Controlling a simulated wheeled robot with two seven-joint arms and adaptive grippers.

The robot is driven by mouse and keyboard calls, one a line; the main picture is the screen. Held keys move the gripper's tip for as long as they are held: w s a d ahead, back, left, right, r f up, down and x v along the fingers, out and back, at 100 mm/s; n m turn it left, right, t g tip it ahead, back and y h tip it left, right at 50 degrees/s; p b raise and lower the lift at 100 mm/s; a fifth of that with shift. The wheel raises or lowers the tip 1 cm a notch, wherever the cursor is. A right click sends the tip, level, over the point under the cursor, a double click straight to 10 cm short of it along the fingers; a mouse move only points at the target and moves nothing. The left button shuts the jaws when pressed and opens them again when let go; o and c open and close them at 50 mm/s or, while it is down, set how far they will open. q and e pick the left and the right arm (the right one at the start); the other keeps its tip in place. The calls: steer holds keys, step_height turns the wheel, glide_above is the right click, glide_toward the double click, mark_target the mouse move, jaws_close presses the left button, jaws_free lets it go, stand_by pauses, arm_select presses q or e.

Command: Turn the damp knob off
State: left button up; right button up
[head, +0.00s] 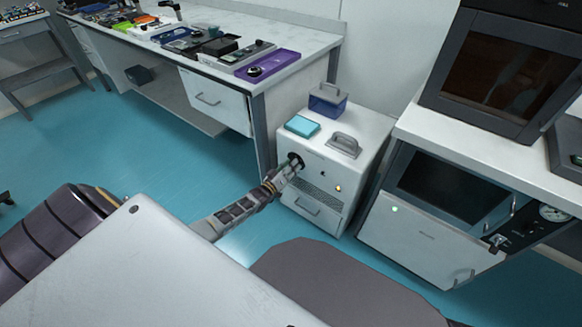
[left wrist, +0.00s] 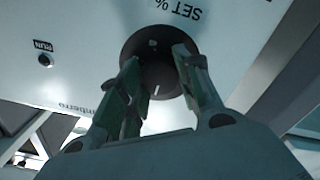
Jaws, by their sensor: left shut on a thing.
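The knob (head: 296,161) is a dark round dial on the front of a white cabinet (head: 320,168). My left gripper (head: 292,166) reaches it from the lower left and is shut on it. In the left wrist view the knob (left wrist: 152,62) is black with a white mark, and the fingers of my left gripper (left wrist: 155,85) sit on either side of it. The panel beside it reads "SET %" and "RUN", upside down, with a small dark button (left wrist: 45,60) near "RUN". The fingers hide part of the knob. My right gripper is not in view.
A grey handle (head: 344,144), a teal box (head: 302,126) and a blue basket (head: 327,102) are on the cabinet top. A bench (head: 290,72) with a purple tray (head: 267,66) stands behind left. An oven-like unit (head: 500,70) stands right. Teal floor (head: 150,140) is open at left.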

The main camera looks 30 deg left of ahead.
arm_select(q)
steer(key=shift+s+f, duration=0.1)
steer(key=shift+f, duration=0.05)
stand_by(0.3)
steer(key=o, duration=1)
steer(key=shift+o, duration=0.2)
steer(key=shift+s, duration=0.1)
steer(key=s+a, duration=0.1)
steer(key=s, duration=1)
steer(key=shift+s, duration=0.35)
stand_by(0.4)
